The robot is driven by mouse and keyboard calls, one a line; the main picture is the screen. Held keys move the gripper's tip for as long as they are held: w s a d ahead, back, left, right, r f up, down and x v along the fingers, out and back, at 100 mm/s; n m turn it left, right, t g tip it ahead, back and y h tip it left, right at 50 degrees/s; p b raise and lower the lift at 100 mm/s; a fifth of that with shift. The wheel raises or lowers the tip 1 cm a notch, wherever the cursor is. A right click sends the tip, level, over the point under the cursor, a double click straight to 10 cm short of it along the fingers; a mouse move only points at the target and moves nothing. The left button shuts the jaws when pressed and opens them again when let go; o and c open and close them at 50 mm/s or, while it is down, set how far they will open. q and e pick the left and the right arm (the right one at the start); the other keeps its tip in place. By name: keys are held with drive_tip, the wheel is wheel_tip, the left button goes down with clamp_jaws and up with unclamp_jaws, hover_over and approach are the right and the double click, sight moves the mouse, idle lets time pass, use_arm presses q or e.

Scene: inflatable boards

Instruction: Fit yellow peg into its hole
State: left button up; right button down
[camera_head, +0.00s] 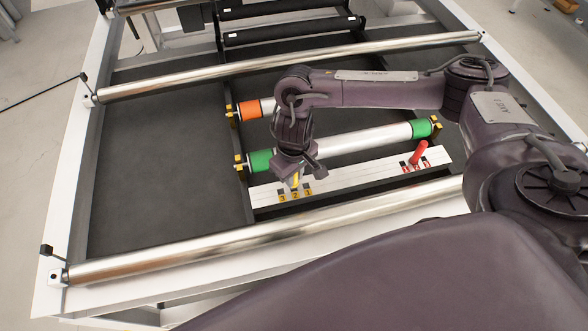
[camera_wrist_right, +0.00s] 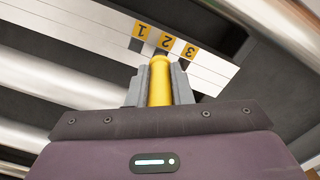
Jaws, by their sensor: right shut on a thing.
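My right gripper (camera_head: 296,180) is over the left end of the white board (camera_head: 344,177). It is shut on the yellow peg (camera_wrist_right: 160,82), which stands between its fingers in the right wrist view (camera_wrist_right: 159,84). Yellow labels 1, 2 and 3 (camera_wrist_right: 165,42) mark dark holes beside the peg's tip; the tip lines up near label 2. I cannot tell whether the tip is in a hole. In the head view the peg (camera_head: 296,179) shows only as a small yellow strip. A red peg (camera_head: 419,152) stands tilted at the board's right end. My left gripper is not in view.
A roller with green ends (camera_head: 350,140) lies just behind the board. A roller end with an orange band (camera_head: 250,109) is farther back. A long metal bar (camera_head: 250,236) runs in front of the board. The dark panel (camera_head: 160,160) at left is clear.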

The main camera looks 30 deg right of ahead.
drive_tip(key=shift+f+b, duration=0.5)
drive_tip(key=shift+f, duration=1)
drive_tip(key=c, duration=1.2)
unclamp_jaws()
wheel_tip(320, 180, up, 8)
drive_tip(key=shift+f+p, duration=0.1)
drive_tip(key=shift+p, duration=0.6)
drive_tip(key=shift+f, duration=0.1)
